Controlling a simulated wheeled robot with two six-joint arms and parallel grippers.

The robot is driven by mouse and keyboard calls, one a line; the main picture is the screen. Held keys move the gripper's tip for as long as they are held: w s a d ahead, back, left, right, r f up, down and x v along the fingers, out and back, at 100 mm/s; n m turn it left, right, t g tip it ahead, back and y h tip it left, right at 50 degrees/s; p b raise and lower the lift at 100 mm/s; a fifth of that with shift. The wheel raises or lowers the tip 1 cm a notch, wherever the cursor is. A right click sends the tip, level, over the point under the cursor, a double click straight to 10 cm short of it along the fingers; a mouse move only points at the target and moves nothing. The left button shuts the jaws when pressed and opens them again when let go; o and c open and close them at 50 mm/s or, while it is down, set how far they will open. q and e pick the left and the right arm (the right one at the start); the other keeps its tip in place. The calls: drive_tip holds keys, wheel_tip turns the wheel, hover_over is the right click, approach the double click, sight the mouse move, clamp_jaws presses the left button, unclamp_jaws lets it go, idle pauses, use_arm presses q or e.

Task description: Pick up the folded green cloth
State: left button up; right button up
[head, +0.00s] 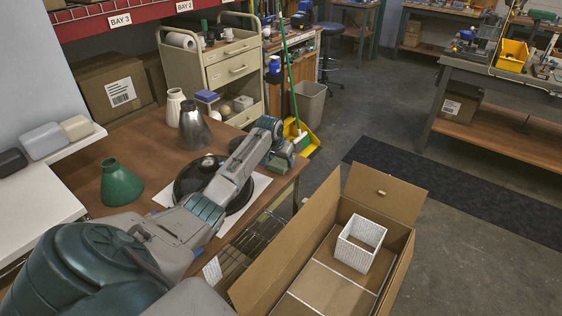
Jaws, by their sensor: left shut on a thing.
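My left arm reaches across the brown table (148,150) from the lower left. Its gripper (279,156) is at the table's right edge, beyond the black round lamp base. The gripper is shut on a small green thing (279,164), which looks like the folded green cloth. The fingers and wrist hide much of it, and I cannot tell whether it still touches the table. My right gripper is not in view.
A green cone shade (121,186), a metal shade (194,127), a white vase (175,107) and the black lamp base (187,180) stand on the table. An open cardboard box (398,196) holds a white square shade (362,243). A yellow dustpan (309,143) lies beyond.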

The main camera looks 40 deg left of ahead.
sight(281, 161)
use_arm(q)
drive_tip(key=shift+r, duration=0.15)
wheel_tip(281, 161, up, 3)
drive_tip(key=shift+w+r+b, duration=0.1)
drive_tip(key=shift+b, duration=0.25)
drive_tip(key=s+d+r, duration=0.1)
drive_tip(key=s+d, duration=0.3)
drive_tip(key=d, duration=0.3)
drive_tip(key=s+d+b, duration=0.1)
drive_tip(key=s+d, duration=0.3)
drive_tip(key=d, duration=0.2)
drive_tip(key=shift+d+r, duration=0.4)
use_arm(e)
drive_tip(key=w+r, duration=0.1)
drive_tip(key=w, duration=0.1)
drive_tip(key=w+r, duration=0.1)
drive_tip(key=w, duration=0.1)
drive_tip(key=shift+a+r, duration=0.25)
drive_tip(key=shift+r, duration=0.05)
use_arm(q)
drive_tip(key=shift+s, duration=0.1)
